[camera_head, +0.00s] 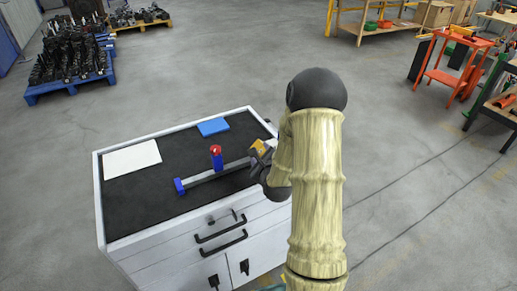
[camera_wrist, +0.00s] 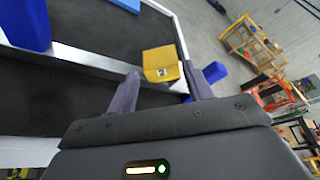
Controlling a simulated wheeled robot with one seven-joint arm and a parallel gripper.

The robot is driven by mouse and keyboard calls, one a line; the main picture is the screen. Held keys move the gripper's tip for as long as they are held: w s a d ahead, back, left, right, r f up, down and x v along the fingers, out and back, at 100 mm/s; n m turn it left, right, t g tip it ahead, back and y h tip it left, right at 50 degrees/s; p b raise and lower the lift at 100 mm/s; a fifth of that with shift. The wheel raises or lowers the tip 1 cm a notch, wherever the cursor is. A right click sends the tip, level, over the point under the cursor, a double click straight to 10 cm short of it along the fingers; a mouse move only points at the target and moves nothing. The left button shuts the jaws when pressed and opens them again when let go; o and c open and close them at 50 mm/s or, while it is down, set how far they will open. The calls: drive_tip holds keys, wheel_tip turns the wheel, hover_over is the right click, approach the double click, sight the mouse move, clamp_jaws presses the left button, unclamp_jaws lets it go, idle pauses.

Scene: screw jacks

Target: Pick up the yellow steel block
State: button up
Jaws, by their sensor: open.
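The yellow steel block (camera_head: 259,147) is near the right end of the cabinet top, close to my gripper. In the wrist view the yellow block (camera_wrist: 160,60) shows a small dark-and-light mark on its face and lies between and just beyond my fingertips. My gripper (camera_wrist: 160,70) is open, one finger to each side of the block; I cannot tell whether either finger touches it. A grey bar (camera_head: 208,176) runs up to the block; whether the block rests on it is unclear. My arm hides part of this area in the head view.
A blue post with a red top (camera_head: 216,157) stands by the bar, which has a blue left end (camera_head: 179,186). A blue flat piece (camera_head: 213,126) and a white sheet (camera_head: 131,159) lie on the dark top. The white cabinet (camera_head: 101,215) has a raised rim.

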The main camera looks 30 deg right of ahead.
sight(258, 149)
drive_tip(key=shift+w, duration=0.1)
drive_tip(key=p+x, duration=0.1)
drive_tip(key=x, duration=0.4)
drive_tip(key=shift+a+r, duration=0.1)
idle(0.4)
clamp_jaws()
wheel_tip(258, 149, up, 10)
drive_tip(key=shift+r, duration=0.1)
idle(0.5)
drive_tip(key=shift+w, duration=0.1)
